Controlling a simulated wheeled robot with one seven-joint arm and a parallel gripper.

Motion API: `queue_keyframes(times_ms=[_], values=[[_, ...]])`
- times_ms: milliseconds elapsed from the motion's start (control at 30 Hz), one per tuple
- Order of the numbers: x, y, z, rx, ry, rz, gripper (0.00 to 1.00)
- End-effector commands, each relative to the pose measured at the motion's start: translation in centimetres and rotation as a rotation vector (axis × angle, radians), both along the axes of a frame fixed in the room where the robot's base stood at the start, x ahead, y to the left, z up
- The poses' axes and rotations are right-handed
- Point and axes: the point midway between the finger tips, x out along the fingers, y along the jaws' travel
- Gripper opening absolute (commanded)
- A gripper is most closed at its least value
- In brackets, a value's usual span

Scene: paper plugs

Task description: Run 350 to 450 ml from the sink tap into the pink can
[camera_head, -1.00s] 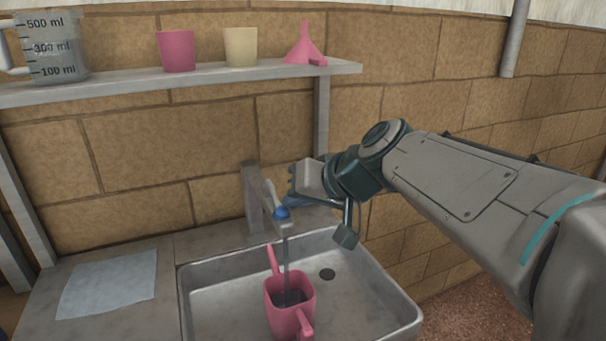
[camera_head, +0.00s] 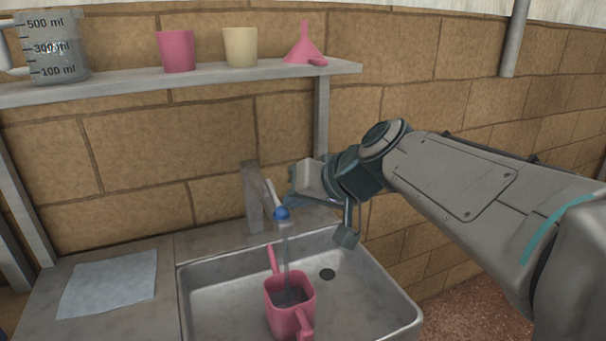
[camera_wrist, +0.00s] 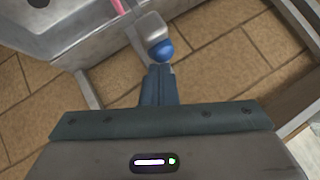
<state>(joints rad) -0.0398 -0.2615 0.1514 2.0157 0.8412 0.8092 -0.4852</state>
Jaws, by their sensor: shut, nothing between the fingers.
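The pink can (camera_head: 290,304) stands upright in the sink (camera_head: 358,300), under the tap (camera_head: 257,200). A stream of water (camera_head: 286,252) runs from the tap into the can, and dark water shows inside it. The tap has a blue knob (camera_head: 281,213), which also shows in the wrist view (camera_wrist: 161,51). My gripper (camera_wrist: 161,70) is shut and empty, its fingertips right at the blue knob; I cannot tell whether they touch it. In the head view the fingers are partly hidden. The can's water level against any mark cannot be read.
A shelf (camera_head: 200,80) above holds a measuring jug (camera_head: 48,50) marked in ml, a pink cup (camera_head: 176,51), a cream cup (camera_head: 240,47) and a pink funnel (camera_head: 304,45). A pale cloth (camera_head: 108,284) lies on the counter left of the sink.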

Motion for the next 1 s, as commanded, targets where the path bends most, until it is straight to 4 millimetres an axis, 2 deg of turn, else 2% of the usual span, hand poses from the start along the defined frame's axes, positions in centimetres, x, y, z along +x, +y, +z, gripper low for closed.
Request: queue_keyframes(times_ms=[667, 767, 933, 1000], values=[[0.0, 0.0, 0.2, 0.000, 0.001, 0.000, 0.00], [0.2, -0.4, 1.1, 0.001, 0.000, 0.001, 0.00], [0.7, -1.6, 4.2, 0.000, -0.001, 0.001, 0.00], [-0.2, -2.6, 4.9, 0.000, -0.006, 0.001, 0.00]])
